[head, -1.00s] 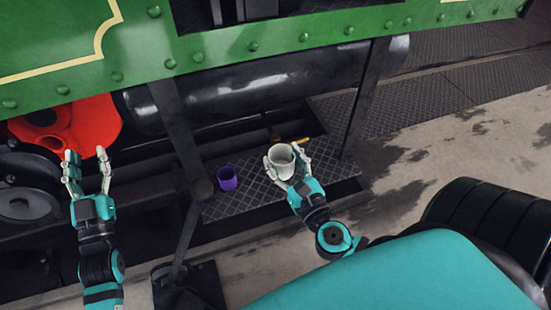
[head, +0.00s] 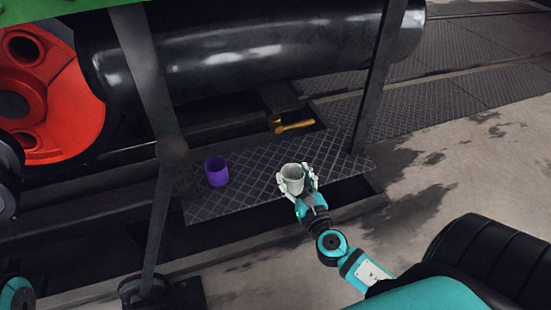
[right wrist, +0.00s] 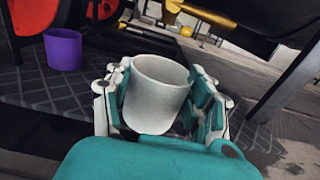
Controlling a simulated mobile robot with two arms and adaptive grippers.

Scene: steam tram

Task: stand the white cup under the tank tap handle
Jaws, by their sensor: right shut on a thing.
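The white cup (head: 293,177) is upright in my right gripper (head: 297,184), whose fingers close around its sides. In the right wrist view the cup (right wrist: 155,95) sits between the two finger pads (right wrist: 160,98) and looks empty. It is over the near part of the chequered step plate; I cannot tell whether its base touches. The yellow tap handle (head: 295,126) is beyond the cup, under the black tank (head: 245,55). The cup is apart from it, on the near side. My left gripper is out of view.
A purple cup (head: 217,171) stands on the step plate (head: 240,200), left of the white cup. A dark diagonal strut (head: 160,170) is further left and a post (head: 378,85) rises on the right. A red wheel (head: 50,105) is at far left.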

